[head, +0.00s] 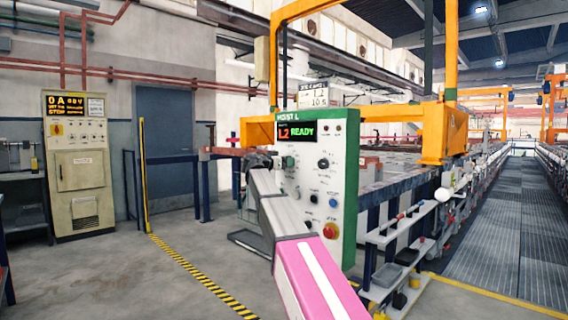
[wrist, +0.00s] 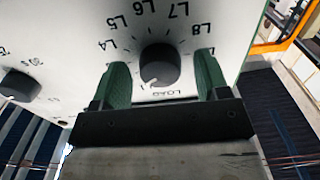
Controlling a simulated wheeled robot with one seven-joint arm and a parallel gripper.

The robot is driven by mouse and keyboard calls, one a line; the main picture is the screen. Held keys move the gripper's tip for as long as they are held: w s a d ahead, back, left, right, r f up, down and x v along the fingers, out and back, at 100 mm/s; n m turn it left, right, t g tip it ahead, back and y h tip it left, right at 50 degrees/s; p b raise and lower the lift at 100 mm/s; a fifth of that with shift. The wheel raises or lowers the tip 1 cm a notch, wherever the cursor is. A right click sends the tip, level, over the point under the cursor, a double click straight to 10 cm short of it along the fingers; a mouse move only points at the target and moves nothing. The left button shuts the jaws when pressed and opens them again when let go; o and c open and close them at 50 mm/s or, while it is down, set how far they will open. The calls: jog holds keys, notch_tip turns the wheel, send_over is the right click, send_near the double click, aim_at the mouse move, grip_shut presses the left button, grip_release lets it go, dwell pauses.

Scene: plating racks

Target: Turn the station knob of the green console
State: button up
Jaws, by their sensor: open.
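The green console (head: 350,185) stands in the middle of the head view, with a white front panel, green edges and a display (head: 297,131) reading "L2 READY". In the wrist view the station knob (wrist: 159,64) is round and black, ringed by labels such as L4, L5, L7, L8 and LOAD. Its white mark points toward the lower left. My gripper (wrist: 163,75) is open, with one green finger on each side of the knob; I see gaps, and cannot tell depth. In the head view my gripper (head: 282,162) is at the panel's left part, covering what is behind it.
A second black knob (wrist: 20,85) is left of the station knob in the wrist view. The panel also bears a red button (head: 330,230) and a blue button (head: 333,202). A shelf rack (head: 395,240) stands right of the console. Open floor lies to the left.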

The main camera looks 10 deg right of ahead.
jog(key=c, duration=0.9)
jog(key=shift+n, duration=0.3)
jog(key=n, duration=1.1)
jog(key=shift+n, duration=0.3)
jog(key=o, duration=0.9)
